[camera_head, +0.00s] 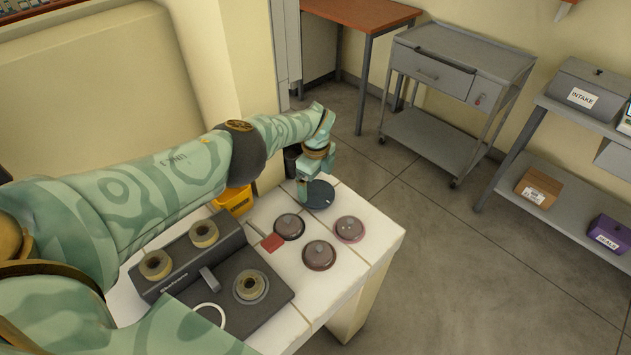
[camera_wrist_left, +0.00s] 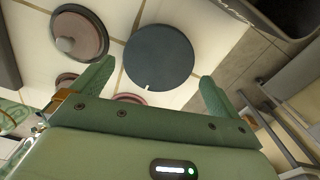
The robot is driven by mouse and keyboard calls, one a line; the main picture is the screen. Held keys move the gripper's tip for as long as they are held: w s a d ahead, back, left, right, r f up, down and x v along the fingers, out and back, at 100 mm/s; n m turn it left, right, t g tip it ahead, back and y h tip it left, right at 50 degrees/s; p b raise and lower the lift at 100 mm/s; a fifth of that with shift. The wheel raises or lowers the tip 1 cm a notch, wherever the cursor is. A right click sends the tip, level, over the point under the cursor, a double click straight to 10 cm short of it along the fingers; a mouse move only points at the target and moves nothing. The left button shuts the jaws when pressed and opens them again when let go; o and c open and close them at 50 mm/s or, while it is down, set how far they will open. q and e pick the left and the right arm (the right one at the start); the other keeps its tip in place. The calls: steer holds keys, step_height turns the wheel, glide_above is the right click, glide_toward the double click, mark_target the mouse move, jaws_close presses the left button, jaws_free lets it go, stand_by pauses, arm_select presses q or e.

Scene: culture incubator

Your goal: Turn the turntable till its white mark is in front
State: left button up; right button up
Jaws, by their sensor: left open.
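The turntable is a dark blue-grey disc (camera_head: 322,195) at the far end of the white tiled bench; it fills the middle of the left wrist view (camera_wrist_left: 160,56). Its small white mark (camera_wrist_left: 148,88) shows in that view at the disc's lower edge, on the side toward my gripper. My left gripper (camera_head: 304,190) is at the left edge of the disc in the head view. In the wrist view its two fingers (camera_wrist_left: 153,86) are spread apart with nothing between them, near the disc's rim; I cannot tell whether they touch it. My right gripper is not in view.
Lidded round dishes (camera_head: 319,256) stand on the bench close to the turntable, with a small red square (camera_head: 272,242) beside them. A dark device (camera_head: 190,262) with tan rings fills the near bench. A yellow bin (camera_head: 233,200) is behind. A grey cart (camera_head: 455,85) stands apart on the floor.

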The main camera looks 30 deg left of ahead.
mark_target(316, 192)
arm_select(q)
step_height(316, 192, up, 14)
steer(key=p, duration=0.8)
steer(key=shift+f, duration=0.25)
steer(key=shift+s+f, duration=0.1)
